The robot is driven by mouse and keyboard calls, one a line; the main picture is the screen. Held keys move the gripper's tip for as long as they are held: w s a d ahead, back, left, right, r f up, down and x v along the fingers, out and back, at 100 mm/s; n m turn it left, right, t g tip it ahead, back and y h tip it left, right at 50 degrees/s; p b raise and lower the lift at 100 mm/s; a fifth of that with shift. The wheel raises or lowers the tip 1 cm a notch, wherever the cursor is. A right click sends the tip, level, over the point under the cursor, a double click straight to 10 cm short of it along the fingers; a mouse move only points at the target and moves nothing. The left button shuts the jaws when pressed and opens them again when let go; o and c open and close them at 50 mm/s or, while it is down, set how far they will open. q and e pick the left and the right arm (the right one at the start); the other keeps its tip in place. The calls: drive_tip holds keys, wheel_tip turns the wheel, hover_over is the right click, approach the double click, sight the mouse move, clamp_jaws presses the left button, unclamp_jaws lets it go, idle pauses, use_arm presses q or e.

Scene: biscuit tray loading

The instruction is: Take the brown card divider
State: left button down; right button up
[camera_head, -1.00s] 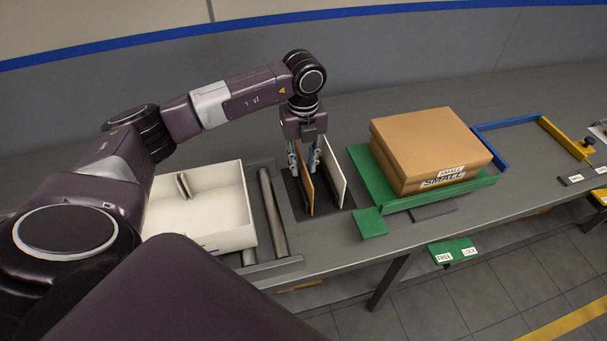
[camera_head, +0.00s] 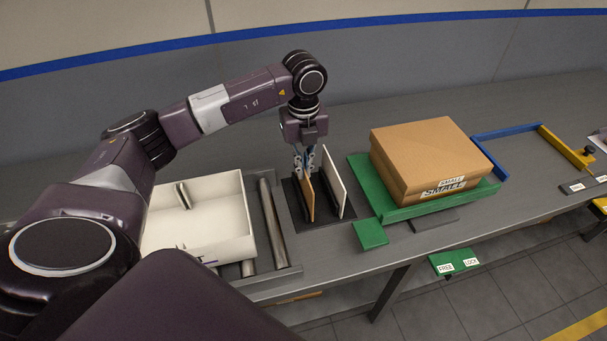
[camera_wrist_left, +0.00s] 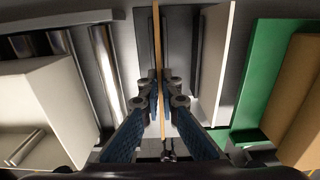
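The brown card divider (camera_head: 308,199) stands upright in a dark rack (camera_head: 297,214) in the middle of the bench. In the left wrist view the brown divider (camera_wrist_left: 157,42) shows as a thin edge between the fingers. My left gripper (camera_head: 304,168) points down from above the rack. In the left wrist view its blue-padded fingers (camera_wrist_left: 161,88) close in from both sides and appear to press on the divider's faces. The divider is still in the rack. My right gripper is in neither view.
A white divider (camera_head: 335,182) stands in the rack just right of the brown one. A white tray (camera_head: 246,206) with one small divider (camera_head: 183,195) lies left, beside metal rollers (camera_head: 273,223). A cardboard box (camera_head: 432,150) on a green platform (camera_head: 364,178) stands right.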

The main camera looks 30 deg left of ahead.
use_arm(q)
wheel_tip(320, 180, up, 10)
drive_tip(key=shift+b, duration=1)
wheel_tip(320, 180, up, 15)
drive_tip(key=p, duration=0.8)
drive_tip(key=shift+r, duration=0.15)
